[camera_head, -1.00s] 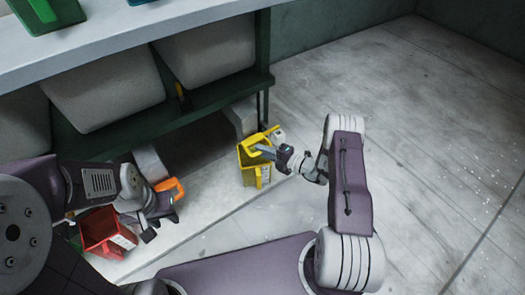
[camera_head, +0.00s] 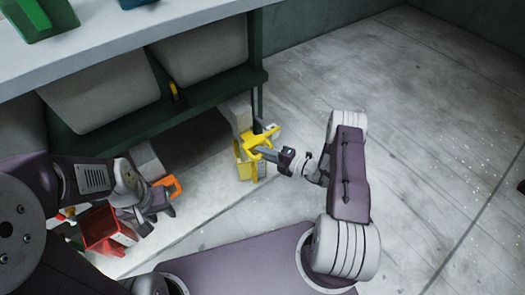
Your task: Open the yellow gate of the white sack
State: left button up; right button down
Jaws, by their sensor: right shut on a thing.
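Several off-white sacks hang under the bench; the rightmost sack (camera_head: 205,52) has a small yellow gate (camera_head: 174,91) at its lower left edge. My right gripper (camera_head: 262,150) is shut on a yellow handle-like piece (camera_head: 257,137) at the top of a yellow bin (camera_head: 246,166), right of and below the sack. Whether this piece is still attached to the bin is unclear. My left gripper (camera_head: 158,218) looks open and empty, beside a red bin (camera_head: 104,230) and apart from the sack and gate.
An orange handle (camera_head: 170,185) stands close to my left gripper. Open floor (camera_head: 440,130) lies to the right.

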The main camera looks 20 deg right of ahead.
jog(key=c, duration=1.4)
grip_release()
jog(key=shift+d, duration=0.1)
jog(key=p+v, duration=0.4)
jog(key=v, duration=0.5)
jog(key=shift+p, duration=0.3)
